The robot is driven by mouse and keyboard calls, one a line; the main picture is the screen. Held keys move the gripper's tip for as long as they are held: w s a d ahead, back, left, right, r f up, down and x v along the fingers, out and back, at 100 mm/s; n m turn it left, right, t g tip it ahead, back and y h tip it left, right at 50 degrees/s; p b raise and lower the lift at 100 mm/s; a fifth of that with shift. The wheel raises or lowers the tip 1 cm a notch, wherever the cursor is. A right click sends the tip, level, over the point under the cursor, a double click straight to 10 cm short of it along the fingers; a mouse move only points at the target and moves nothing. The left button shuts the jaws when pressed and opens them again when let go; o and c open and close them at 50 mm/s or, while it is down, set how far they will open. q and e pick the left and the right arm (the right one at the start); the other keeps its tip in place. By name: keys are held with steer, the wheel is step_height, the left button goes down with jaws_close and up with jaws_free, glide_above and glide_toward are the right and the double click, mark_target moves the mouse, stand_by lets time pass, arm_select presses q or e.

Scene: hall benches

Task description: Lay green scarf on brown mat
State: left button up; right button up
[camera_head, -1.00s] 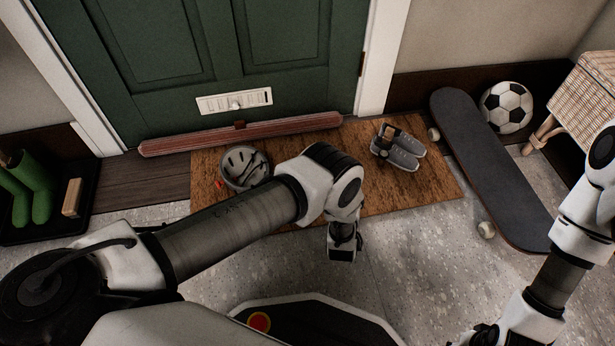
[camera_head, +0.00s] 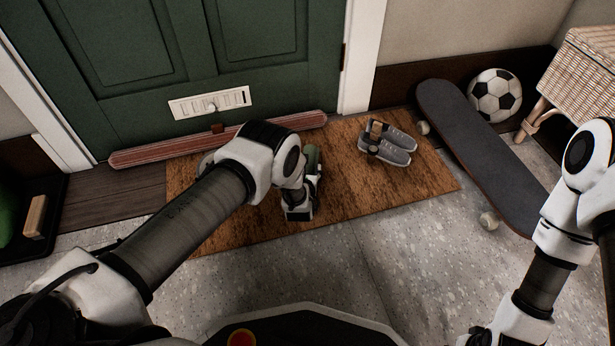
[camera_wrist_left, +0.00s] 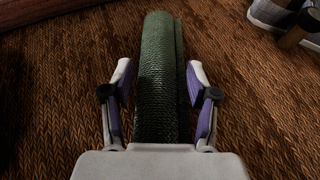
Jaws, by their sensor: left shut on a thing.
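The green scarf (camera_wrist_left: 158,75) is a rolled, ribbed bundle between the fingers of my left gripper (camera_wrist_left: 160,105) in the left wrist view. My left gripper (camera_head: 298,212) is shut on it. In the head view a bit of the scarf (camera_head: 314,158) shows beside my left wrist, over the middle of the brown mat (camera_head: 340,200). The mat also fills the background of the left wrist view (camera_wrist_left: 60,90). I cannot tell whether the scarf touches the mat. My right arm is at the right edge of the head view; its gripper is out of sight.
Grey shoes (camera_head: 388,143) stand on the mat's right part. A helmet (camera_head: 205,162) is mostly hidden behind my left arm. A red draught stopper (camera_head: 150,153) lies along the door.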

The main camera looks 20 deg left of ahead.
steer(key=shift+f, duration=0.1)
arm_select(q)
steer(key=o, duration=0.8)
steer(key=shift+f, duration=0.15)
steer(key=o, duration=0.4)
